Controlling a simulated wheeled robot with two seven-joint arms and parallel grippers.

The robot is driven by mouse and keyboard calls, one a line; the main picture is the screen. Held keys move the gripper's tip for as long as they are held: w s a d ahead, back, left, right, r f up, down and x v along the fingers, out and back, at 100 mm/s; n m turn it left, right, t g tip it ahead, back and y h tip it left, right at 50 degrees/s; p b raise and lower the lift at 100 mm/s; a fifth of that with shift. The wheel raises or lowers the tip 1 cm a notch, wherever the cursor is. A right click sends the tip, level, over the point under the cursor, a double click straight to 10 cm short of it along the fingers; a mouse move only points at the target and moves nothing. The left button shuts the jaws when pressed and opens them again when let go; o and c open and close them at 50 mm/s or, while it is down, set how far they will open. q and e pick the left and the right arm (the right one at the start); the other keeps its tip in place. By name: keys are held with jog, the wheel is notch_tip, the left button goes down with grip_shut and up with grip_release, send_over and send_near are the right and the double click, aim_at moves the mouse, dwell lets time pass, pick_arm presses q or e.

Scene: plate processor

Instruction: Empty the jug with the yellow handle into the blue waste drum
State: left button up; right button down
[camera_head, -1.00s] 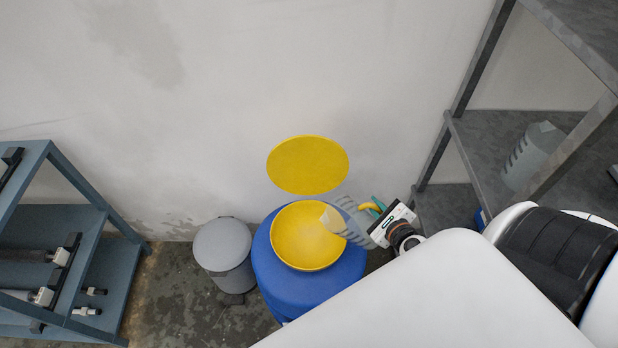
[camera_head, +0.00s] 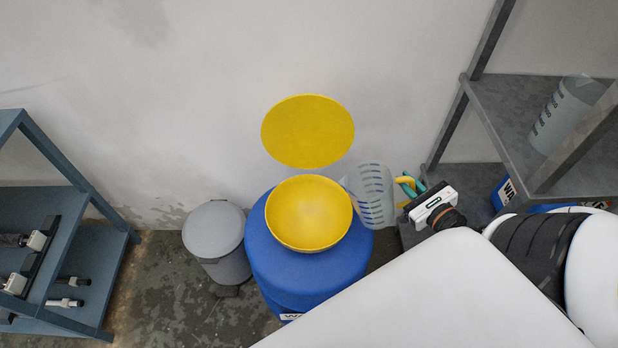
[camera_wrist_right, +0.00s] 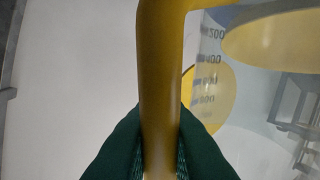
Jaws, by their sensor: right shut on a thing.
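The clear jug (camera_head: 372,196) with dark scale marks is held in the air at the right edge of the yellow funnel. Its tilt is hard to judge, and no liquid can be made out in it. My right gripper (camera_head: 409,188) is shut on its yellow handle, which runs between the green fingers in the right wrist view (camera_wrist_right: 158,100). The blue waste drum (camera_head: 292,278) stands on the floor against the wall. A round yellow funnel (camera_head: 309,215) sits on its top, its raised yellow lid (camera_head: 308,132) behind. My left gripper is out of view.
A grey bin (camera_head: 216,240) stands left of the drum. A blue-grey rack (camera_head: 75,230) is at the far left. A dark metal shelf (camera_head: 500,105) on the right holds another clear jug (camera_head: 568,112). My white arm covers the lower right.

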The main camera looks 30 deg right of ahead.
jog(key=shift+s+d+m+t+b, duration=0.35)
jog(key=shift+d+m+t+b, duration=0.05)
jog(key=shift+m+t+b, duration=0.15)
jog(key=shift+s+d+f+m+t+b, duration=0.25)
jog(key=shift+f+m+b, duration=0.15)
jog(key=shift+b, duration=0.5)
jog(key=shift+s+d+f+m+t+b, duration=0.1)
jog(key=shift+d+m+t+b, duration=0.2)
jog(key=shift+m+b, duration=0.2)
notch_tip(320, 180, up, 5)
jog(key=p, duration=0.5)
jog(key=shift+a, duration=0.1)
